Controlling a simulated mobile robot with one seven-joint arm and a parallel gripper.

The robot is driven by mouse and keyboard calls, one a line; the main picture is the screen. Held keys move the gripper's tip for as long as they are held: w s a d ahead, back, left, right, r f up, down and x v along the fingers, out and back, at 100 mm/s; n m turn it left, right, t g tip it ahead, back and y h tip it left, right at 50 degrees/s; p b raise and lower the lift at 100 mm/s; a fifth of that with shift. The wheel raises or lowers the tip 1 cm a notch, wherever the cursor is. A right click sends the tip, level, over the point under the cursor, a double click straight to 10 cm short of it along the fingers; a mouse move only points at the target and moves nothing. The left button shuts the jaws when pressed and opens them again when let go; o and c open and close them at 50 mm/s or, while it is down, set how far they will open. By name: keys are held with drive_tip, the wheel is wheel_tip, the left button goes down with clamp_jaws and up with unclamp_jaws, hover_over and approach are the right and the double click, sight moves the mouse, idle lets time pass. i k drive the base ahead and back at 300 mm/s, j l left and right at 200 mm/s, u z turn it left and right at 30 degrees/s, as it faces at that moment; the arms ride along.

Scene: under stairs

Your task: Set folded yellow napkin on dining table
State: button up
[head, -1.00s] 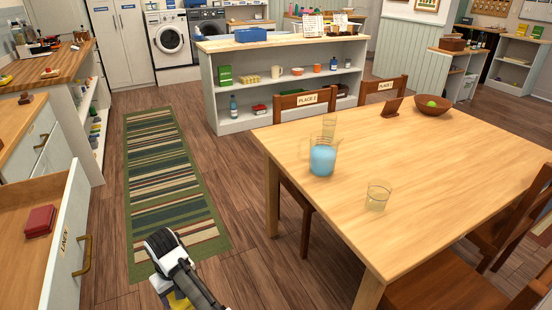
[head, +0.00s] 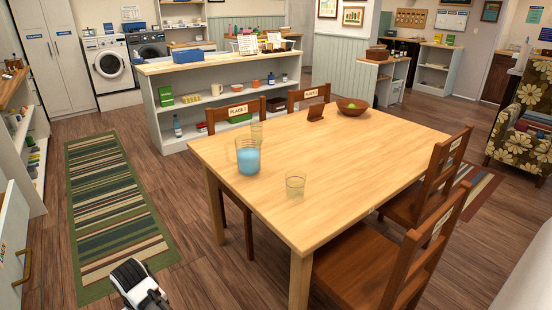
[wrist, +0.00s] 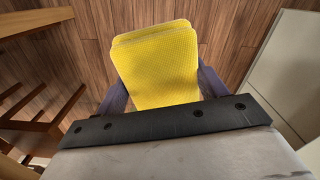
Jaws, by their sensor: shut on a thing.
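The folded yellow napkin (wrist: 155,62) fills the middle of the wrist view, held between the two fingers of my gripper (wrist: 160,88) above the wooden floor. Its near end is hidden behind the gripper's dark edge. In the head view my arm shows at the lower left, and the napkin and fingers are out of sight there. The wooden dining table (head: 350,175) stands to the right of my arm, with a wide bare top. My gripper is apart from the table.
On the table are a pitcher of blue liquid (head: 248,158), two glasses, including the nearer one (head: 295,184), a bowl (head: 351,107) and a small brown stand (head: 316,112). Chairs, such as the near one (head: 375,265), surround it. A striped rug (head: 112,210) lies left. The table's front and right areas are clear.

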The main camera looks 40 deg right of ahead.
sight(333, 189)
drive_tip(key=z, duration=1.05)
drive_tip(key=i+j+z, duration=0.15)
drive_tip(key=j, duration=0.55)
drive_tip(key=k+l, duration=0.05)
